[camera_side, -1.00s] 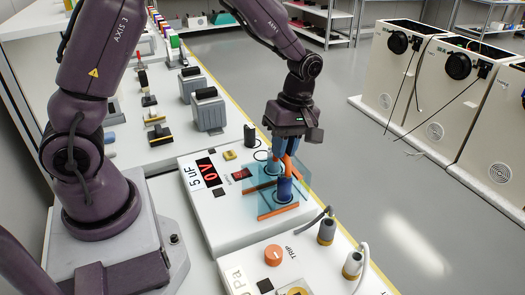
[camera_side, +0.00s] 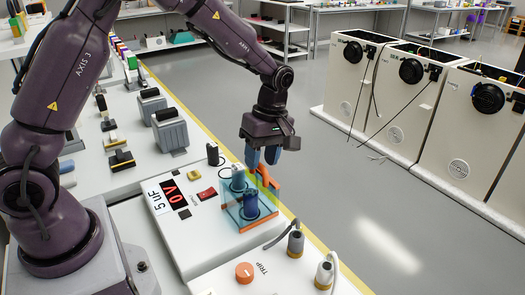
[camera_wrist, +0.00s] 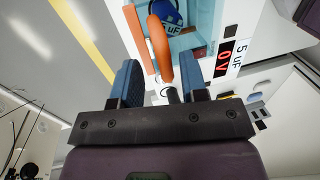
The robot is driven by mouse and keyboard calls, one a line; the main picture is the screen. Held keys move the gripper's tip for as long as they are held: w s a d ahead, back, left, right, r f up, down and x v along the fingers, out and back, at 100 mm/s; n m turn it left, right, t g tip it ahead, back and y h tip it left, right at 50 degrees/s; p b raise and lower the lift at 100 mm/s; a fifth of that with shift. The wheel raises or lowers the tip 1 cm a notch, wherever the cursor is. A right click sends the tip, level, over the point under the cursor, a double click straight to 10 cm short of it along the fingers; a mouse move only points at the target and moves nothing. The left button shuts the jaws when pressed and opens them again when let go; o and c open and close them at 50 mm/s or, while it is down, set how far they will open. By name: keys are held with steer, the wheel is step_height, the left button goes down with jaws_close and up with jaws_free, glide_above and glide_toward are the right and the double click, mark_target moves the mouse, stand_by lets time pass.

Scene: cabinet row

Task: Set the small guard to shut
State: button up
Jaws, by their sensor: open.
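The small guard (camera_side: 236,217) is a clear blue cover with orange edges on the white 5 uF panel, around two blue cylinders (camera_side: 251,204). Its orange handle (camera_side: 266,179) stands up at the far right side. I cannot tell for sure how far the guard is open. My gripper (camera_side: 263,158) points down just above the handle, its two blue fingers apart. In the wrist view, the orange handle (camera_wrist: 160,45) lies between and beyond the open fingers of my gripper (camera_wrist: 158,68). No grip on it shows.
Open floor lies to the right.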

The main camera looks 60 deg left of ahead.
step_height(320, 180, up, 13)
steer(key=w, duration=0.2)
steer(key=shift+w, duration=0.25)
steer(key=shift+f, duration=0.15)
steer(key=m+t, duration=0.2)
steer(key=m, duration=0.9)
glide_above(244, 186)
steer(key=s+r+m+t, duration=0.2)
steer(key=s+m+t, duration=0.1)
steer(key=s, duration=0.4)
steer(key=s+r+m+t, duration=0.2)
steer(key=s+r+m, duration=0.1)
steer(key=s, duration=0.4)
steer(key=shift+s+d+m+t, duration=0.3)
steer(key=shift+m+t, duration=0.1)
steer(key=shift+m, duration=0.1)
